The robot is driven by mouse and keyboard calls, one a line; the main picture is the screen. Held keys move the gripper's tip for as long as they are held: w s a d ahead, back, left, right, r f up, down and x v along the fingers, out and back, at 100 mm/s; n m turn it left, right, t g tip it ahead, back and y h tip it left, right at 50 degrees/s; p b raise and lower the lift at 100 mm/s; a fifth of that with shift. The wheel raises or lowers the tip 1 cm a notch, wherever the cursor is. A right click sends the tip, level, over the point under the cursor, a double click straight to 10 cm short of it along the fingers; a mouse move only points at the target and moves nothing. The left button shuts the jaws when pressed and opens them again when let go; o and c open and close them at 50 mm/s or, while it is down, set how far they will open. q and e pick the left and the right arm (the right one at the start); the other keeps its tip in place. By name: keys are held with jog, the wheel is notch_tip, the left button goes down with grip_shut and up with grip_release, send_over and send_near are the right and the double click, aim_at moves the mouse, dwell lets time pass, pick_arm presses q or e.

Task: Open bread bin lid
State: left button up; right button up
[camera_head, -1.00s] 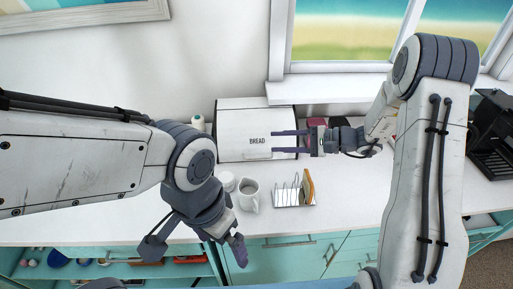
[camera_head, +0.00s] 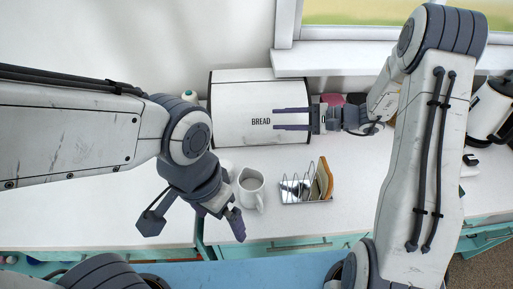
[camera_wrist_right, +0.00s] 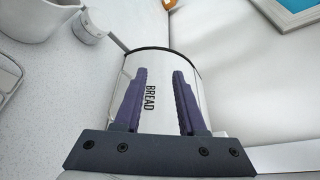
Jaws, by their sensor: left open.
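The white bread bin (camera_head: 235,102), with BREAD printed on its front, stands at the back of the counter against the wall. Its lid looks closed. It also shows in the right wrist view (camera_wrist_right: 160,66), between and beyond the fingers. My right gripper (camera_head: 276,119) is open and empty, its fingers pointing left in front of the right part of the bin's front. I cannot tell whether they touch it. My left gripper (camera_head: 220,226) is open, low at the counter's front edge, left of the white jug and away from the bin.
A white jug (camera_head: 250,190) and a toast rack (camera_head: 304,190) with a slice of bread (camera_head: 325,178) stand in front of the bin. A kettle (camera_head: 489,108) is at the far right. The white counter (camera_head: 390,180) is clear right of the rack.

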jog(key=b, duration=1)
send_near(260, 143)
jog(key=x, duration=0.3)
jog(key=shift+w+a+f, duration=0.1)
jog(key=shift+a+f, duration=0.1)
jog(key=shift+a, duration=0.05)
jog(key=p+x, duration=0.2)
jog(key=x, duration=0.4)
jog(key=shift+a+r, duration=0.1)
jog(key=shift+a, duration=0.1)
jog(key=shift+w+a, duration=0.2)
jog(key=shift+a, duration=0.25)
grip_shut()
